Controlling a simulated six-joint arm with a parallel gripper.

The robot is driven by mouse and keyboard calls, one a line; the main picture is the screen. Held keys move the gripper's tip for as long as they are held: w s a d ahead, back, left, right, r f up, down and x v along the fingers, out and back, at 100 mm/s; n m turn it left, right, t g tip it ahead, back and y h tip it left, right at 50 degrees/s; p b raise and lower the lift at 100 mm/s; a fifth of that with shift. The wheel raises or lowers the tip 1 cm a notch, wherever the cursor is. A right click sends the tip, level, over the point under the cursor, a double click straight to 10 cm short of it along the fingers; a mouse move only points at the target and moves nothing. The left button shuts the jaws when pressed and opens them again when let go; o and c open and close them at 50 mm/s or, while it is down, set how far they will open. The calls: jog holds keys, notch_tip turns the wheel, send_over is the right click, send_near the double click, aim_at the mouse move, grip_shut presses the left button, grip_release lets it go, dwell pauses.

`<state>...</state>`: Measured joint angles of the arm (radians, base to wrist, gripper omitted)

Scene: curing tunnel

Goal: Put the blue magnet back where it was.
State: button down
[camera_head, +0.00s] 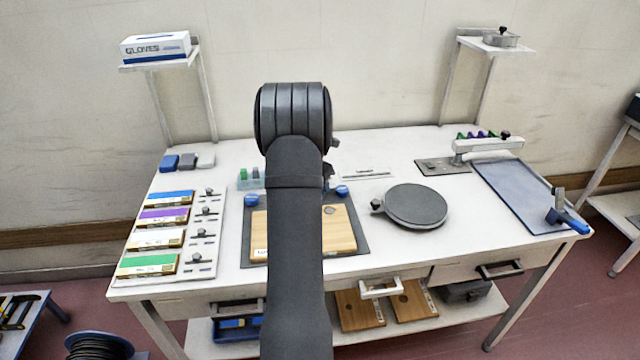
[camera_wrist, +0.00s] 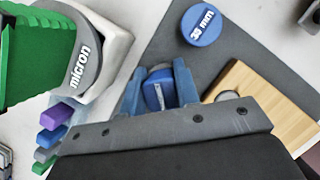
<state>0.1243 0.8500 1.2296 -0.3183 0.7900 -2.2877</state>
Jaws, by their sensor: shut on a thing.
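My gripper (camera_wrist: 158,88) has blue fingers in the wrist view and is shut on the blue magnet (camera_wrist: 156,92), a small rounded blue piece with a pale mark. The fingers hide part of it. It is low over or at the dark grey mat (camera_wrist: 245,50); I cannot tell whether it touches. Another round blue piece marked "30 mm" (camera_wrist: 200,26) lies on the mat. In the head view, round blue pieces show at the mat's left corner (camera_head: 250,199) and right corner (camera_head: 342,190).
A wooden board (camera_head: 342,232) lies on the mat and shows close in the wrist view (camera_wrist: 245,82). A green and grey item marked "micron" (camera_wrist: 84,56) stands close left of the fingers. A round grey plate (camera_head: 415,205) stands to the right, and coloured boxes (camera_head: 165,217) lie left.

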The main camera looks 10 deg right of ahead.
jog(key=shift+f, duration=0.15)
jog(key=c, duration=1.1)
grip_release()
jog(key=v, duration=1.2)
